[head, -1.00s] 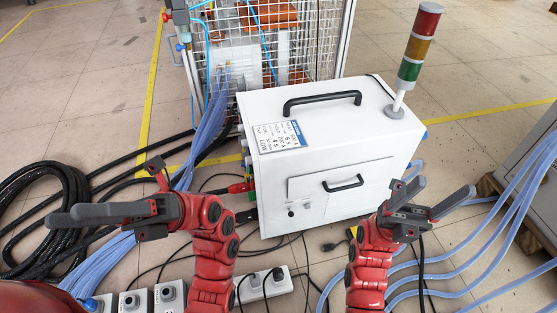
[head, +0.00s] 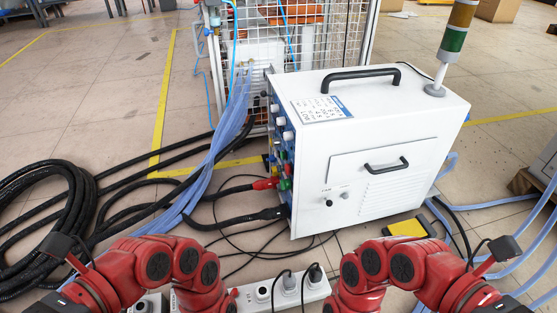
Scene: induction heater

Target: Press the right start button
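The white induction heater (head: 388,130) stands ahead of me, its front panel facing me. Low on that panel are a small black knob or button (head: 328,202) and a smaller grey one (head: 345,195) to its right; their labels are too small to read. Grey-white boxes with round tops (head: 150,303) on the floor are partly cut off and hidden behind my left arm. I cannot tell which of these is the right start button. Both my red arms are folded outward along the bottom edge. Both grippers are out of view, so their fingers do not show.
A white power strip (head: 290,290) with plugs lies between my arms. Black cables (head: 60,215) coil at left, and blue hoses (head: 225,140) run beside the heater. A yellow pedal-like object (head: 408,228) lies at its front right. A signal tower (head: 450,40) stands on top.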

